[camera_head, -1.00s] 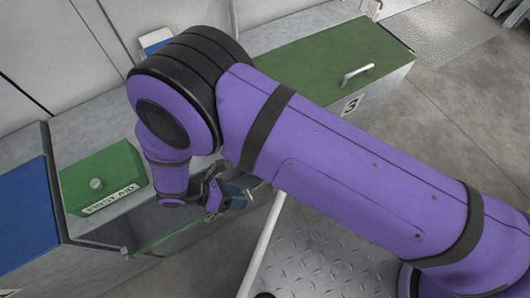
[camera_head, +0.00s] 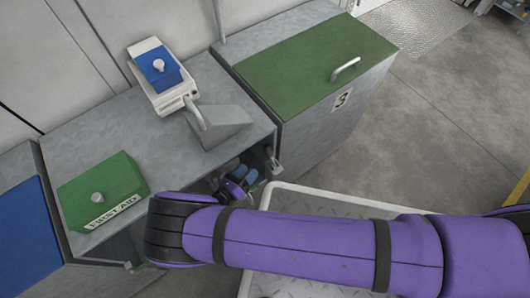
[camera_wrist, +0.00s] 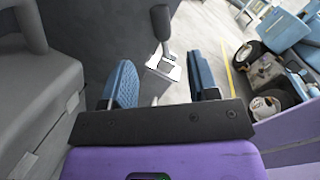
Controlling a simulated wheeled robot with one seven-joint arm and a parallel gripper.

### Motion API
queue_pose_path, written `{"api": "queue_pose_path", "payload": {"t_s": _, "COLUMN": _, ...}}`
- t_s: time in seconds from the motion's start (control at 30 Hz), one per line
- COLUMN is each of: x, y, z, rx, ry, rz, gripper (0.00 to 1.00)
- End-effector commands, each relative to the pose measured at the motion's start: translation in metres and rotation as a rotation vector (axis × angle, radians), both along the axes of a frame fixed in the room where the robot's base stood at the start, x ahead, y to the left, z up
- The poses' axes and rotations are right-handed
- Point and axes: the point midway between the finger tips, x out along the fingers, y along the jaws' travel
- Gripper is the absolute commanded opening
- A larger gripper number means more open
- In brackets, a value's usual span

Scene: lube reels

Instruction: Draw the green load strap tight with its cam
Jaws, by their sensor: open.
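My gripper (camera_head: 240,176) is at the front of the grey bench, near the corner beside the green-lidded box. In the wrist view its blue fingers (camera_wrist: 166,82) are apart with nothing between them. Beyond the fingertips, a lever with a dark grip (camera_wrist: 160,22) rises from a small pale bracket (camera_wrist: 165,67); it looks like the strap's cam, but I cannot be sure. In the head view a small dark and grey fitting (camera_head: 273,160) shows at the bench corner, just right of the fingers. My arm hides most of the green strap's line along the bench front.
A green first aid box (camera_head: 125,185) and a blue-topped device (camera_head: 160,75) with a grey wedge sit on the bench (camera_head: 85,130). A green-lidded box (camera_head: 300,65) with a handle stands right of it. A pale-rimmed metal plate (camera_head: 310,200) lies below; floor at right is clear.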

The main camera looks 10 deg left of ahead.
Motion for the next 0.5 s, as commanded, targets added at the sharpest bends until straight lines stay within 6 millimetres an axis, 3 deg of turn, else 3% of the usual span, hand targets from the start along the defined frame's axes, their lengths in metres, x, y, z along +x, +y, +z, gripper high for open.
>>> {"api": "queue_pose_path", "payload": {"t_s": 0.5, "x": 0.073, "y": -0.038, "z": 0.000, "rx": 0.001, "ry": 0.002, "rz": -0.004, "gripper": 0.55}}
